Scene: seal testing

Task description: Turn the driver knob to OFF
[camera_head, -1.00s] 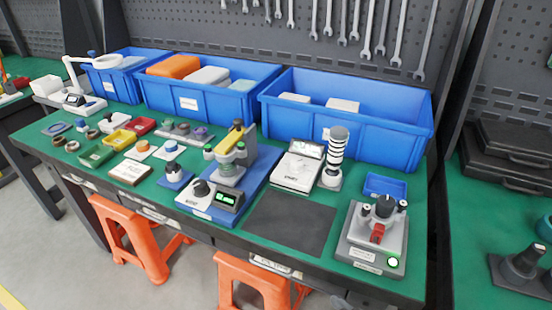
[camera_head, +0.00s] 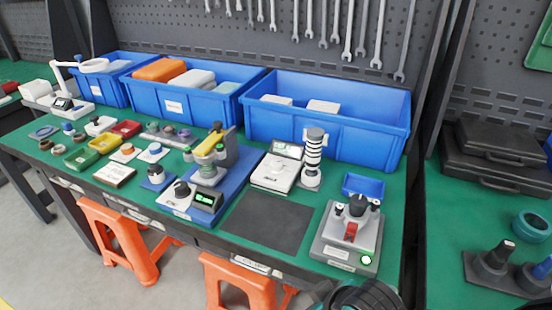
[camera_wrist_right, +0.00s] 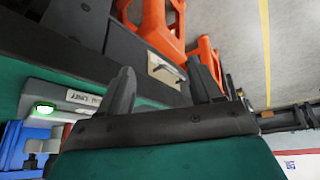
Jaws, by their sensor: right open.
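A white box with a black knob (camera_head: 182,189) stands near the front edge of the table, left of the dark mat. Beside the knob is a small lit green display (camera_head: 206,198). I cannot read the knob's marks or its label. A grey unit (camera_head: 345,255) with a black top knob (camera_head: 357,205), a red lever (camera_head: 351,232) and a lit green button stands at the right. A dark part of my right arm shows at the bottom of the head view. My left gripper is not in view.
A dark mat (camera_head: 267,223) lies clear between the knob box and the grey unit. A blue tray (camera_head: 363,186), a white scale (camera_head: 277,172) and a striped column (camera_head: 313,155) stand behind. Large blue bins line the back. Orange stools (camera_head: 120,235) stand in front.

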